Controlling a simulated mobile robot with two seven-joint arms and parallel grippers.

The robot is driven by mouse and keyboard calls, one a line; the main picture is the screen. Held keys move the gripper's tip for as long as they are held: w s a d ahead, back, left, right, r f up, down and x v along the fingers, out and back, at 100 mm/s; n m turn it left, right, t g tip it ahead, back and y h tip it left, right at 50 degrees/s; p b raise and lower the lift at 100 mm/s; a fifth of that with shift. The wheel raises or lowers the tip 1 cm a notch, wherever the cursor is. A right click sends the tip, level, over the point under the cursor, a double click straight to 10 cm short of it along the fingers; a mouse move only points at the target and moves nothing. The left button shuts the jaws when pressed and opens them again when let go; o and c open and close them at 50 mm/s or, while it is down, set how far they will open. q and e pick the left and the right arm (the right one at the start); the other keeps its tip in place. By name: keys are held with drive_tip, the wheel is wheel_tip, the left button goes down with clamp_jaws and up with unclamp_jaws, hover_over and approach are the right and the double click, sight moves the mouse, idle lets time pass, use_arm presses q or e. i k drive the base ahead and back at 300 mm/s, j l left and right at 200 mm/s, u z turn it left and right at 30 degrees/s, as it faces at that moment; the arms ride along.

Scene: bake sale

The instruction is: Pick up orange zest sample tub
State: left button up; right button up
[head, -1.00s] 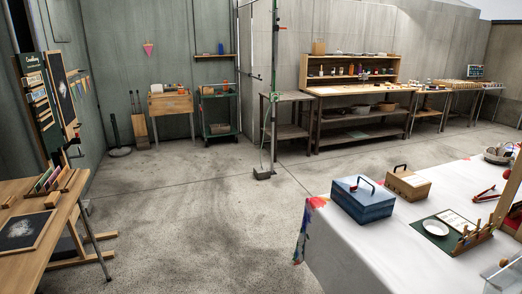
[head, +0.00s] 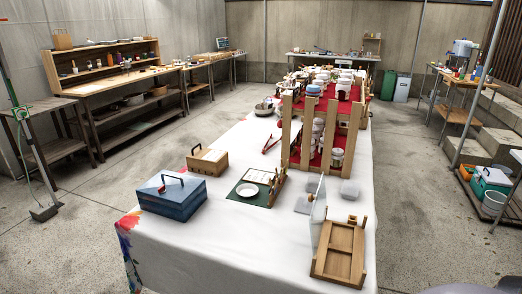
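No tub can be picked out as the orange zest sample tub; labels are too small to read. Several small pale tubs or jars (head: 337,157) stand on the lower red-lined level of a wooden display stand (head: 305,158) on the white-clothed table. More containers (head: 344,85) stand on its upper level, partly hidden by the wooden front posts. Neither of my grippers is in view.
On the table (head: 215,240) are a blue box (head: 172,196), a wooden box (head: 207,161), a green mat (head: 246,201) with a white plate, and a wooden frame (head: 340,252). Open concrete floor (head: 80,240) lies left of the table.

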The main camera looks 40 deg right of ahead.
sight(313, 183)
drive_tip(key=i+j+z, duration=0.2)
drive_tip(key=z, duration=0.3)
drive_tip(key=i+j+z, duration=0.2)
drive_tip(key=z, duration=0.3)
drive_tip(key=i+j+z, duration=0.15)
drive_tip(key=j+z, duration=0.6)
drive_tip(key=z, duration=0.25)
drive_tip(key=j+z, duration=0.5)
drive_tip(key=i+j+z, duration=0.4)
drive_tip(key=i+j, duration=0.1)
